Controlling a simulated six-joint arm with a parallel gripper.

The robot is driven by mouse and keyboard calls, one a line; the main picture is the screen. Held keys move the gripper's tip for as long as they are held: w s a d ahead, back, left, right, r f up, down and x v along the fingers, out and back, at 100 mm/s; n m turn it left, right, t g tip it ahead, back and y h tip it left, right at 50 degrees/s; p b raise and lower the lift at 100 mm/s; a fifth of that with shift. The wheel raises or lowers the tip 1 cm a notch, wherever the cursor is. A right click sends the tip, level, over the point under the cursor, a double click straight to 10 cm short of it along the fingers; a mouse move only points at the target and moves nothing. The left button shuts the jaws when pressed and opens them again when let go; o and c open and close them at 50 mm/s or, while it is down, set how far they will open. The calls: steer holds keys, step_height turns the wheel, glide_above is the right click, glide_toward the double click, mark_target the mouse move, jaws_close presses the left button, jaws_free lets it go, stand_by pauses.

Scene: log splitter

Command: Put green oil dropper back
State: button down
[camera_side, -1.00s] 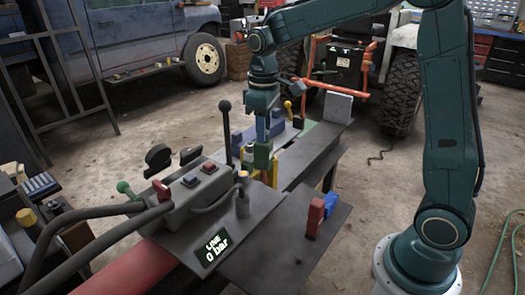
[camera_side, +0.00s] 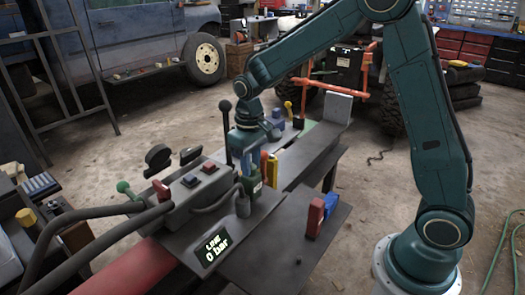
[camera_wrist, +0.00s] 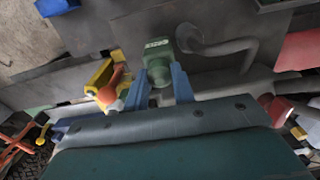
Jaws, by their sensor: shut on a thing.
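The green oil dropper (camera_side: 252,187), a small dark green body with a pale label, is between the blue fingers of my gripper (camera_side: 248,166). In the wrist view the dropper (camera_wrist: 158,50) shows its label beyond the fingertips. My gripper (camera_wrist: 161,80) is shut on it, one finger on each side. The dropper hangs low over the grey plate next to the control box; I cannot tell whether it touches the plate. A yellow part (camera_side: 264,162) and a red piece (camera_side: 272,170) stand just right of it and partly hide one another.
The grey control box (camera_side: 190,200) with levers and hoses is left of my gripper. A black upright lever (camera_side: 226,130) stands close behind. A red block (camera_side: 314,217) and a blue block (camera_side: 330,204) stand on the right plate. The front plate (camera_side: 270,262) is mostly clear.

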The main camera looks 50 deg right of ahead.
steer(key=shift+s+d+r+m, duration=0.1)
steer(key=shift+s+d+m, duration=0.15)
steer(key=shift+d+m, duration=0.45)
steer(key=s+d+r+m, duration=0.1)
steer(key=s+d+m, duration=0.7)
steer(key=d+m, duration=0.5)
steer(key=shift+s+d+r+m, duration=0.3)
steer(key=shift+s+r+m, duration=0.1)
steer(key=shift+m, duration=1.4)
steer(key=shift+f, duration=0.2)
step_height(320, 180, down, 15)
steer(key=shift+f, duration=2.2)
steer(key=shift+f, duration=0.15)
